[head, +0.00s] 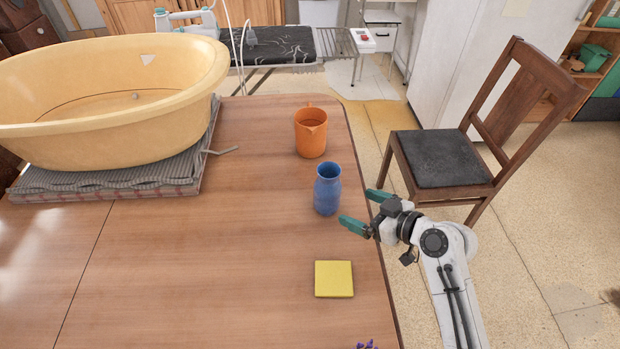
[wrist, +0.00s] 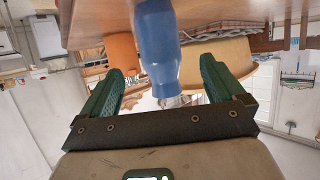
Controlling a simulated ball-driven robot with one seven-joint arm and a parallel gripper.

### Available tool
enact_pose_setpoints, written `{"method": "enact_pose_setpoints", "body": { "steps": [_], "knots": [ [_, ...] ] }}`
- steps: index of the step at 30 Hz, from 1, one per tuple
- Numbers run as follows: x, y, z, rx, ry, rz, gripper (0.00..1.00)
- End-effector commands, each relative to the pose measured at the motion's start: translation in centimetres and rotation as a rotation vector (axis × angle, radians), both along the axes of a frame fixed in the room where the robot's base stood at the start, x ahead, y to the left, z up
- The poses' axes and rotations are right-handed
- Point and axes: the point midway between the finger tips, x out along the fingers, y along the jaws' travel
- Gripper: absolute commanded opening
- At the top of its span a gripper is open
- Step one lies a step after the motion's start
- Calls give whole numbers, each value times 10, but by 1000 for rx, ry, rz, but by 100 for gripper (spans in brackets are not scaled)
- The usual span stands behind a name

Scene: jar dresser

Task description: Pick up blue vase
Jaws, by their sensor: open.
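The blue vase (head: 327,190) stands upright on the wooden table (head: 240,250) near its right edge in the head view. My gripper (head: 360,211) is just to the right of and nearer than the vase, its green fingers spread apart and empty. In the wrist view the picture is upside down, and the vase (wrist: 158,45) shows ahead between the two open fingers (wrist: 160,88). The fingers do not appear to touch it. The vase's whole front side shows in the head view.
An orange jug (head: 311,135) stands just behind the vase. A yellow square pad (head: 334,279) lies in front of it. A large yellow tub (head: 110,100) on a folded cloth fills the back left. A wooden chair (head: 440,157) stands right of the table. The middle of the tabletop is clear.

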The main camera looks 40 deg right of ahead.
Motion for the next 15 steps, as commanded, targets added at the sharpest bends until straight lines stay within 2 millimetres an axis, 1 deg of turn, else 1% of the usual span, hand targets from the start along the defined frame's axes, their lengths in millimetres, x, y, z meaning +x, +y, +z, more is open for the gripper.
{"method": "enact_pose_setpoints", "body": {
  "steps": [2,4,9,12,15],
  "knots": [
    [2,0,-1,1,0,0,96],
    [8,1,-3,1,-1,1,96],
    [33,5,-12,1,-1,1,96],
    [44,6,-17,1,-1,1,96],
    [50,7,-20,0,0,1,96]
  ]
}}
